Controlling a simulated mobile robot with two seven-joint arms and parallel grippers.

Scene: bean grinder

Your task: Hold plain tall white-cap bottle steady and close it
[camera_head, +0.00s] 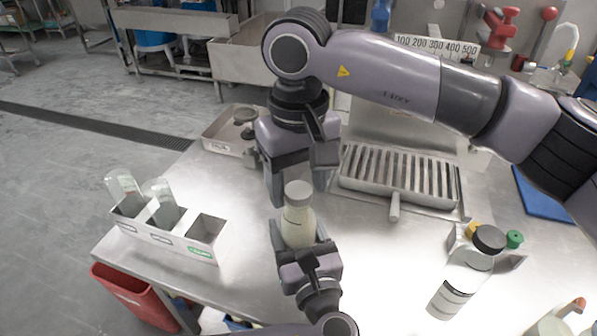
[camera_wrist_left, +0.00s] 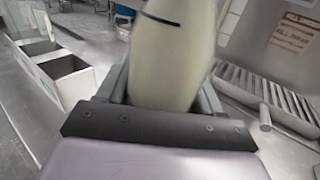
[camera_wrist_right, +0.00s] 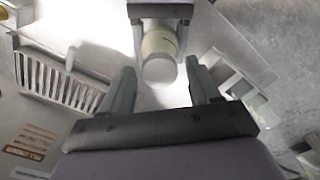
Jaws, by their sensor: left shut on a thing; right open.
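The plain tall white-cap bottle (camera_head: 297,226) stands upright, pale cream with a whitish cap (camera_head: 298,190) on its top. My left gripper (camera_head: 299,240) is shut around its lower body; the left wrist view shows the bottle (camera_wrist_left: 170,60) between the fingers. My right gripper (camera_head: 299,188) is open and points down, close to the cap. In the right wrist view, the cap (camera_wrist_right: 159,71) lies between the spread fingertips, with a visible gap on each side. I cannot tell how tightly the cap sits.
A white rack (camera_head: 160,237) with clear tubes stands at left. A slatted metal tray (camera_head: 400,180) with a handle is behind right. A black-capped bottle (camera_head: 466,275) stands at right, before a small holder with coloured caps. A red bin (camera_head: 130,296) is below the table's left edge.

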